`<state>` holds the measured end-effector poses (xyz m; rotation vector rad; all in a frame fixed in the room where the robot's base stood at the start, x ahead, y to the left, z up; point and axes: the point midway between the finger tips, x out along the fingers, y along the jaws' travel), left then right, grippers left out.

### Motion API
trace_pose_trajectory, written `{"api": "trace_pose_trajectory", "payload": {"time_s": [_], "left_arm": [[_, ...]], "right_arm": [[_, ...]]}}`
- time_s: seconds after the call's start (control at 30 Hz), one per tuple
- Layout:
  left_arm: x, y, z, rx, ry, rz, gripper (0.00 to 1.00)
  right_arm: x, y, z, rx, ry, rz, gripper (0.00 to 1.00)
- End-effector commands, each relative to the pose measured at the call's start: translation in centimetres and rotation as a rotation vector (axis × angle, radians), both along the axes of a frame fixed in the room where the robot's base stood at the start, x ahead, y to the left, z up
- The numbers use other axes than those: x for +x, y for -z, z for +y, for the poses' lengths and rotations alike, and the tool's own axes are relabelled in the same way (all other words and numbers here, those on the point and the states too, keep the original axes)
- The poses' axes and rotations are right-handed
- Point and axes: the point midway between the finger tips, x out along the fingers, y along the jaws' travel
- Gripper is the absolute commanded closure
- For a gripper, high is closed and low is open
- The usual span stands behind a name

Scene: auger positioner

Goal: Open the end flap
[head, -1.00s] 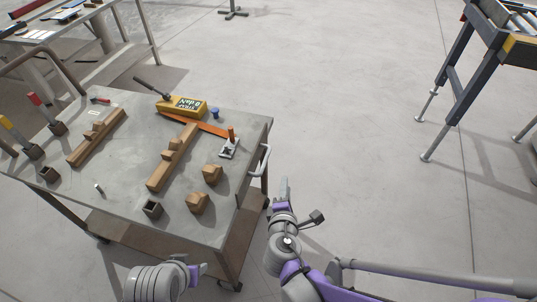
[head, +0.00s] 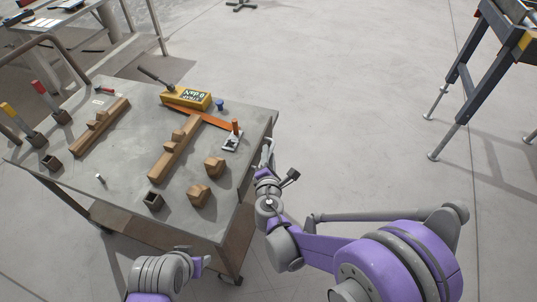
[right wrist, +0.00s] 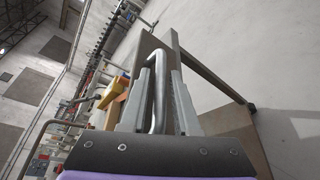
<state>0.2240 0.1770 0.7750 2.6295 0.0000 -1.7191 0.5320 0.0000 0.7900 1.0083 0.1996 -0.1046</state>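The grey metal cart (head: 126,185) stands at left, with a pale loop handle (head: 268,146) at its right end. A flap separate from the cart's end cannot be told clearly. My right gripper (head: 266,166) is at this handle. In the right wrist view the handle (right wrist: 156,85) lies between the two fingers of the right gripper (right wrist: 158,92), which stand apart on either side of it. No firm closing on the handle shows. My left gripper (head: 204,262) is low, in front of the cart and away from the handle; its fingers are too small to read.
Wooden blocks (head: 206,192), a long wooden fixture (head: 174,148), a yellow box (head: 190,97) and an orange strip (head: 213,119) lie on the cart. A roller stand (head: 470,90) is at far right. The floor between is clear.

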Motion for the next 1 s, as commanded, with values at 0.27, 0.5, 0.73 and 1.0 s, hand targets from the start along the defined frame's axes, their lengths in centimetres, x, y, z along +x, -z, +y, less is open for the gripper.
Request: {"api": "trace_pose_trajectory", "payload": {"time_s": [0.27, 0.5, 0.73, 1.0], "left_arm": [[0.00, 0.02, 0.00, 0.000, 0.000, 0.000, 0.50], [0.00, 0.02, 0.00, 0.000, 0.000, 0.000, 0.50], [0.00, 0.02, 0.00, 0.000, 0.000, 0.000, 0.50], [0.00, 0.02, 0.00, 0.000, 0.000, 0.000, 0.50]], "right_arm": [[0.45, 0.08, 0.00, 0.000, 0.000, 0.000, 0.70], [0.42, 0.07, 0.00, 0.001, 0.000, 0.000, 1.00], [0.41, 0.08, 0.00, 0.001, 0.000, 0.000, 1.00], [0.40, 0.07, 0.00, 0.001, 0.000, 0.000, 1.00]]}}
